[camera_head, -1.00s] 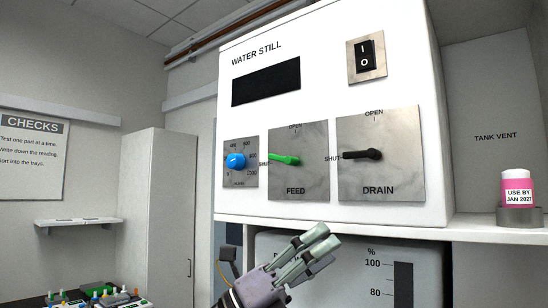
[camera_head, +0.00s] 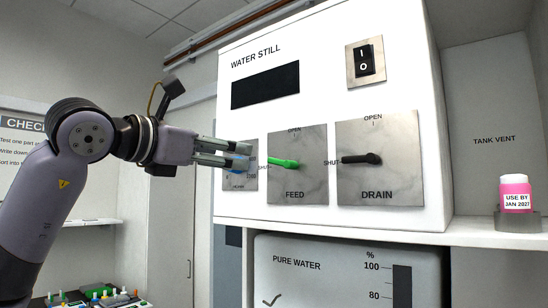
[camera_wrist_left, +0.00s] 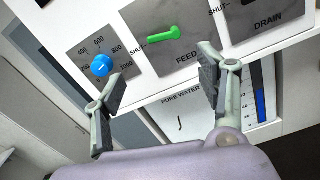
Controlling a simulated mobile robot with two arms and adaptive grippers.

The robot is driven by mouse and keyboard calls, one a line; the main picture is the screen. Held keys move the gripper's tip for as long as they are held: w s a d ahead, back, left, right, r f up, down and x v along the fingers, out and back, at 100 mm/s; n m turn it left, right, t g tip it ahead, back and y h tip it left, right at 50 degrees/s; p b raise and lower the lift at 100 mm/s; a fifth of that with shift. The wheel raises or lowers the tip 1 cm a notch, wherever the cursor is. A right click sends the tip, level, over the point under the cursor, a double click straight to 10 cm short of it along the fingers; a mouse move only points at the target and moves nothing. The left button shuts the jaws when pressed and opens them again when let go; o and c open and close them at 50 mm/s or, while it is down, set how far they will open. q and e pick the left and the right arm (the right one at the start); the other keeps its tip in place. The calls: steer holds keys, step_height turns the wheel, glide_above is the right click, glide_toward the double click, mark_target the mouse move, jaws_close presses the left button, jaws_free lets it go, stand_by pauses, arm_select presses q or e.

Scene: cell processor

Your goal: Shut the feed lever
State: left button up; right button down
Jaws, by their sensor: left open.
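The green feed lever (camera_head: 284,163) is on the metal FEED plate (camera_head: 299,182) on the front of the white water still (camera_head: 335,100). The lever points left, level, toward the SHUT mark. In the left wrist view the green lever (camera_wrist_left: 162,36) lies beyond the fingertips, and nothing is between the fingers. My left gripper (camera_head: 248,156) is open and empty, left of the lever and in front of the blue dial plate. In the left wrist view the open left gripper (camera_wrist_left: 165,85) has its fingers spread wide. My right gripper is not in view.
The blue dial (camera_wrist_left: 100,66) is close to one left fingertip; it is mostly hidden in the head view. The black drain lever (camera_head: 362,158) points left at SHUT. A pink bottle (camera_head: 515,193) stands on the right ledge. A black power switch (camera_head: 365,61) is above.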

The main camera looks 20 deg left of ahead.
mark_target(276, 160)
arm_select(q)
steer(key=p+x, duration=0.6)
steer(key=x, duration=0.8)
steer(key=shift+w+d, duration=0.15)
steer(key=shift+w, duration=0.1)
steer(key=shift+w+d+f+p, duration=0.1)
steer(key=shift+w+p, duration=0.15)
steer(key=shift+p, duration=0.05)
